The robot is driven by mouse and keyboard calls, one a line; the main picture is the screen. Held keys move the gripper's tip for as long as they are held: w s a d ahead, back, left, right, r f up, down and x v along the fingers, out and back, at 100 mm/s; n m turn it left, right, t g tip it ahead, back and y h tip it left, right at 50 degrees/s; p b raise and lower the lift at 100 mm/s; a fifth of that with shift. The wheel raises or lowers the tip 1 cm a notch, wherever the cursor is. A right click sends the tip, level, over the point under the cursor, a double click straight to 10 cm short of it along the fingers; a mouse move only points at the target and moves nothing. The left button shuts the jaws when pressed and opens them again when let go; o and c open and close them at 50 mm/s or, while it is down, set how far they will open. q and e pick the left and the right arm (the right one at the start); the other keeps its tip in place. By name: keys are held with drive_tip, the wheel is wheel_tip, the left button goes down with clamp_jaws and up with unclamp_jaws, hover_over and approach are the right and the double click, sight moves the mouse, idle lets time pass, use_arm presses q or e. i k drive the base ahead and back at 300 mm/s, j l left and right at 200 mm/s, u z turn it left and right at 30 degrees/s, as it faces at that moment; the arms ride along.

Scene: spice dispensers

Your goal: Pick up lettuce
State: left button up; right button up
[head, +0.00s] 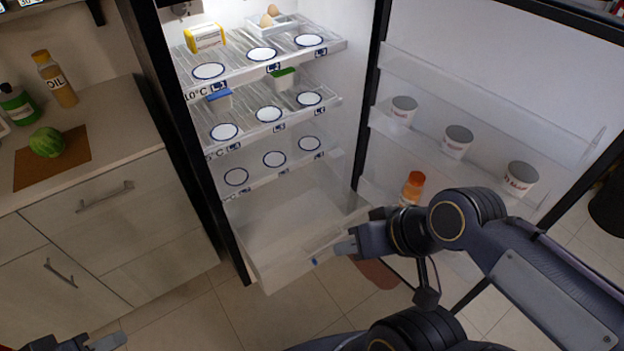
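A round green lettuce (47,142) sits on a brown cutting board (78,160) on the counter at the left. My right gripper (346,246) is at the front right corner of the fridge's white bottom drawer (300,250), which is pulled out and looks empty. I cannot tell whether its fingers touch the drawer or how far apart they are. Only the tip of my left gripper (98,343) shows at the bottom left edge, below the counter and well away from the lettuce. Its opening is not clear.
The fridge stands open, its door (485,70) swung to the right with several tubs and an orange-capped bottle (412,188). Shelves hold a yellow box (204,38), eggs and small containers. An oil bottle (55,80) and a green bottle (17,104) stand behind the lettuce.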

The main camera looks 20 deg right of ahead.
sight(46, 142)
drive_tip(key=z, duration=1.1)
drive_tip(key=u, duration=1.9)
drive_tip(key=i+j+z, duration=0.2)
drive_tip(key=i+j, duration=0.7)
drive_tip(key=i+j+z, duration=0.2)
drive_tip(key=i+j, duration=0.7)
drive_tip(key=j, duration=0.15)
